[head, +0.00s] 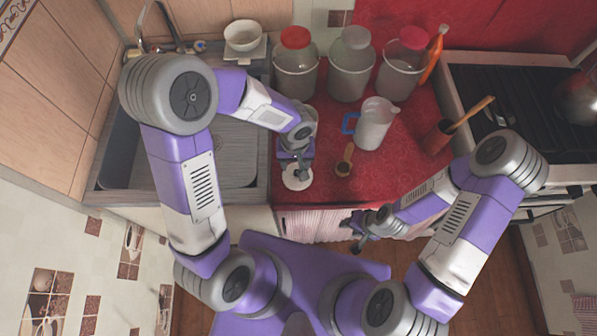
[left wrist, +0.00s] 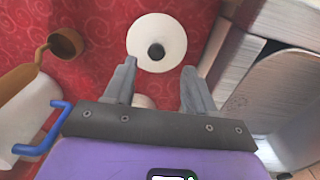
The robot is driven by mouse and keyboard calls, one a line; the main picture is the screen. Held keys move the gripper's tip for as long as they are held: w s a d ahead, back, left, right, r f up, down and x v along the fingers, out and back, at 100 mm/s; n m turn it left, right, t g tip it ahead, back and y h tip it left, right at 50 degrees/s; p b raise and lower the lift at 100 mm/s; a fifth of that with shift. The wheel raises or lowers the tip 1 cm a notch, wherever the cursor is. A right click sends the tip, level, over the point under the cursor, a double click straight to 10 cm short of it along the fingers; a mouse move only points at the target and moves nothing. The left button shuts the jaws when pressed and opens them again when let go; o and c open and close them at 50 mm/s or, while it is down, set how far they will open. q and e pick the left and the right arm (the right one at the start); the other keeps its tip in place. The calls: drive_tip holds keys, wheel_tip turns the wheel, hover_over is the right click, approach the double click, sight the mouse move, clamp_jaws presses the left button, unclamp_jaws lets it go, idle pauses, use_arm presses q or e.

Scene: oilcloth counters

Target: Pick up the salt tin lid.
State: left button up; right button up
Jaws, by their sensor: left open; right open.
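The salt tin lid (head: 298,182) appears as a white disc near the counter's front edge, partly covered by my left gripper. In the left wrist view the lid (left wrist: 172,52) is round and white with a dark knob at its middle. It lies just beyond the fingertips, roughly in line with the gap between them. My left gripper (head: 297,168) is open above it, with nothing held; its two fingers (left wrist: 156,75) stand apart. Whether the lid sits on a tin cannot be told. My right gripper (head: 358,243) is open and empty, low in front of the counter.
A wooden scoop (head: 345,161) lies just right of the lid. A pale jug (head: 374,128) with a blue handle stands behind it. Several lidded canisters (head: 350,70) line the back. The sink (head: 235,150) is to the left, the stove (head: 510,90) to the right.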

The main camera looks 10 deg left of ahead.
use_arm(q)
drive_tip(key=f, duration=0.2)
drive_tip(key=f+b, duration=0.1)
drive_tip(key=f, duration=0.2)
drive_tip(key=shift+w+d+f, duration=0.1)
drive_tip(key=shift+d+f, duration=0.1)
drive_tip(key=shift+f, duration=0.05)
drive_tip(key=shift+c, duration=0.3)
clamp_jaws()
